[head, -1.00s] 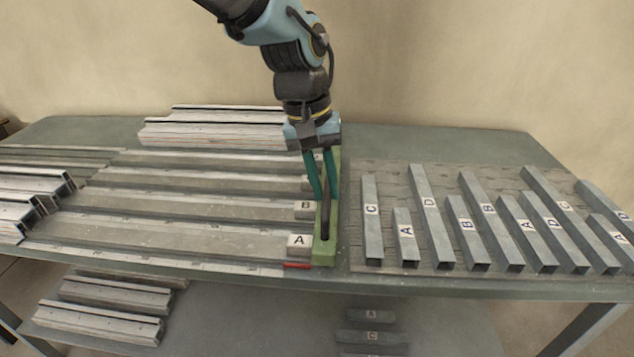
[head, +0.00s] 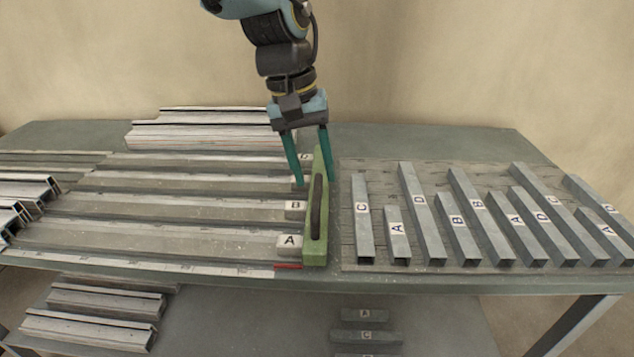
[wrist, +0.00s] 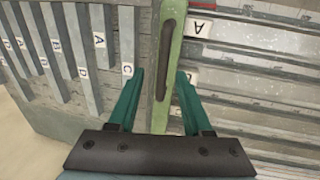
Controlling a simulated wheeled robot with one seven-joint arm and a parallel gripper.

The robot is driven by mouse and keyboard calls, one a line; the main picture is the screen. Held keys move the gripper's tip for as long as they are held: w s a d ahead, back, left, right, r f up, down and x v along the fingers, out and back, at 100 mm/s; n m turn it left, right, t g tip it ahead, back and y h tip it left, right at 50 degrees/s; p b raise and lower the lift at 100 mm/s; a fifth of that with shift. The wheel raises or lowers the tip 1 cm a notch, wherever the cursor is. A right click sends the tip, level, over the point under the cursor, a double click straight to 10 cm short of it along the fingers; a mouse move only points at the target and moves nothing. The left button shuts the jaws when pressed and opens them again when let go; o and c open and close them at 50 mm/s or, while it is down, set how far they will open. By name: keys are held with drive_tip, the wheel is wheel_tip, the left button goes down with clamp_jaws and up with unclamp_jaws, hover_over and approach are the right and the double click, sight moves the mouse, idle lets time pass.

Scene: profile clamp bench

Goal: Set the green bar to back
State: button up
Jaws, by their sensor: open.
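The green bar (head: 322,235) runs front to back along the right ends of the long grey channels on the bench. It has a dark handle (head: 316,205) along its top. My gripper (head: 313,182) is open above the bar's rear half, with one green finger on each side of it. In the wrist view the green bar (wrist: 161,112) passes between the two spread fingertips (wrist: 160,74), and the handle (wrist: 169,45) lies beyond them. Neither finger visibly grips the bar. A short red mark (head: 287,266) shows at the bar's front left.
White blocks lettered A (head: 289,241) and B (head: 296,207) sit left of the bar. Several lettered grey profiles lie on a mat (head: 375,172) to the right. Stacked profiles (head: 195,130) stand at the back left. A narrow bench strip right of the bar is clear.

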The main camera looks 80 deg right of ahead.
wheel_tip(320, 180, up, 8)
drive_tip(key=w, duration=0.1)
drive_tip(key=shift+w+a+f+b, duration=0.15)
drive_tip(key=shift+f+b, duration=0.05)
drive_tip(key=shift+b, duration=0.15)
drive_tip(key=w+a+f+n+t, duration=0.1)
drive_tip(key=w+a+f+n, duration=0.15)
drive_tip(key=w, duration=0.85)
drive_tip(key=w+a+f+n, duration=0.1)
drive_tip(key=w+a, duration=0.3)
drive_tip(key=w, duration=0.7)
drive_tip(key=w+a+f+n+t, duration=0.1)
drive_tip(key=w+a+f+n, duration=0.25)
drive_tip(key=w+a, duration=0.9)
drive_tip(key=w+a+f+n+t, duration=0.15)
drive_tip(key=w+a, duration=0.25)
drive_tip(key=a, duration=0.4)
drive_tip(key=w+a+f+n+g, duration=0.1)
drive_tip(key=w+a+n, duration=0.1)
drive_tip(key=w+a, duration=0.35)
drive_tip(key=s+a+f+n, duration=0.1)
drive_tip(key=s+a+n, duration=0.1)
drive_tip(key=a, duration=0.8)
drive_tip(key=s+a+f+n+t, duration=0.1)
drive_tip(key=a+f+n, duration=0.1)
drive_tip(key=a, duration=0.8)
drive_tip(key=shift+s+a+p, duration=0.15)
drive_tip(key=shift+s+p, duration=0.2)
